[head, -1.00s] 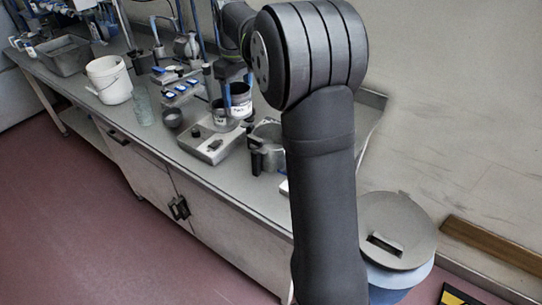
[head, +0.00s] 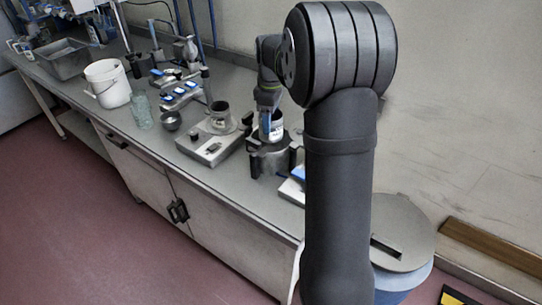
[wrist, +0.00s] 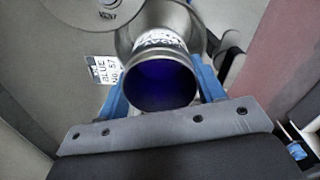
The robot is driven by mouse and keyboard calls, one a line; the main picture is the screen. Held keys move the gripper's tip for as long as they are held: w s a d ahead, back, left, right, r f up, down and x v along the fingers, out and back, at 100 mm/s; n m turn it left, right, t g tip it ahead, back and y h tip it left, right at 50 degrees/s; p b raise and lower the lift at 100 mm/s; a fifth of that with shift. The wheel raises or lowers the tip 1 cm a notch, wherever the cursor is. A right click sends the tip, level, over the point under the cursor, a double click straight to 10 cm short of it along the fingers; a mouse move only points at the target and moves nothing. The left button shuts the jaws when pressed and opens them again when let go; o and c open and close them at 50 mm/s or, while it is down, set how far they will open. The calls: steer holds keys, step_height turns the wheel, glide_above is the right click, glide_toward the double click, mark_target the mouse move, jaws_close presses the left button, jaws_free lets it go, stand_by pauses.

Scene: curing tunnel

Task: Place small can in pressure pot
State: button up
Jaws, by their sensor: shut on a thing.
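The small can (head: 274,127) has a white label and stands roughly upright in my gripper (head: 268,104), at the mouth of the pressure pot. In the wrist view I look into the can (wrist: 160,84), whose inside is deep blue, with a blue finger on each side. The pressure pot (head: 268,161) is a grey metal vessel with dark clamps around it, on the bench. Its rim (wrist: 197,22) shows behind the can in the wrist view. I cannot tell whether the can's bottom is inside the pot or just above it.
A balance (head: 208,147) bearing a small cup (head: 219,114) stands left of the pot. A small bowl (head: 171,121), a glass jar (head: 141,112) and a white bucket (head: 108,84) stand farther left. A lidded drum (head: 402,235) stands on the floor at right.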

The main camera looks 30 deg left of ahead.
step_height(320, 180, down, 10)
steer(key=shift+r, duration=0.1)
stand_by(0.4)
steer(key=o, duration=0.8)
step_height(320, 180, up, 12)
steer(key=shift+r, duration=0.1)
